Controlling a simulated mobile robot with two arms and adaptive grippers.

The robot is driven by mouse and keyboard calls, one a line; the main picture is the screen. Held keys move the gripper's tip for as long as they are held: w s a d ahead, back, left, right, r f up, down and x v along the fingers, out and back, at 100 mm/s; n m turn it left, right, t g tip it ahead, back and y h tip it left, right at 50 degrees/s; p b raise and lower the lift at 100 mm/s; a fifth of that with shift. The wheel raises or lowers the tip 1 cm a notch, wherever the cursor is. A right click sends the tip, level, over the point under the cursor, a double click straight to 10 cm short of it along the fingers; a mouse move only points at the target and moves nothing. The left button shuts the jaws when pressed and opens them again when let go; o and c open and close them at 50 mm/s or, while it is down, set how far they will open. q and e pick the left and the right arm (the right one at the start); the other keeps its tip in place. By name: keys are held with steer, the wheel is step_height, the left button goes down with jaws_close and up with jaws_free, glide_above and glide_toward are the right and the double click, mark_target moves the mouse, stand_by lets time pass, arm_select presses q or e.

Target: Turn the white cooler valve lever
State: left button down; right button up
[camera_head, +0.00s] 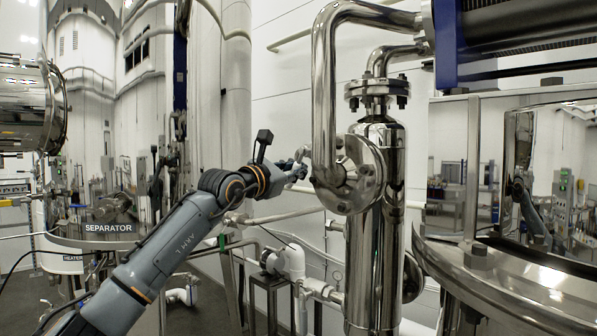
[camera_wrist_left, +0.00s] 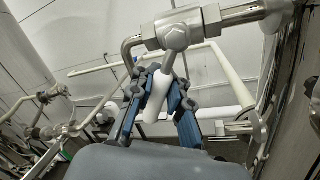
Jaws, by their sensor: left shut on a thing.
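The white cooler valve lever (camera_wrist_left: 155,104) hangs down from a metal valve (camera_wrist_left: 176,30) in the left wrist view, slightly tilted. My left gripper (camera_wrist_left: 158,88) has its blue and dark fingers on both sides of the lever and is shut on it. In the head view my left gripper (camera_head: 293,171) reaches the valve area beside the steel cooler column (camera_head: 378,225). The lever is small there and mostly hidden by the gripper. My right gripper is in neither view.
A thick bent steel pipe (camera_head: 325,85) and a round flange (camera_head: 360,174) stand just right of the gripper. White pipework (camera_head: 290,262) runs below it. A large steel tank (camera_head: 510,285) fills the lower right. The separator tank (camera_head: 108,228) is at the left.

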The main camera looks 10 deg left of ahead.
arm_select(q)
steer(key=shift+w+f, duration=0.1)
steer(key=shift+f, duration=0.3)
steer(key=c, duration=1.8)
jaws_free()
steer(key=o, duration=0.4)
steer(key=shift+a+r, duration=0.1)
steer(key=shift+a, duration=0.05)
steer(key=shift+o, duration=0.5)
steer(key=shift+s+a+r, duration=0.15)
steer(key=shift+s+r, duration=0.1)
steer(key=shift+s, duration=0.15)
steer(key=v, duration=1.2)
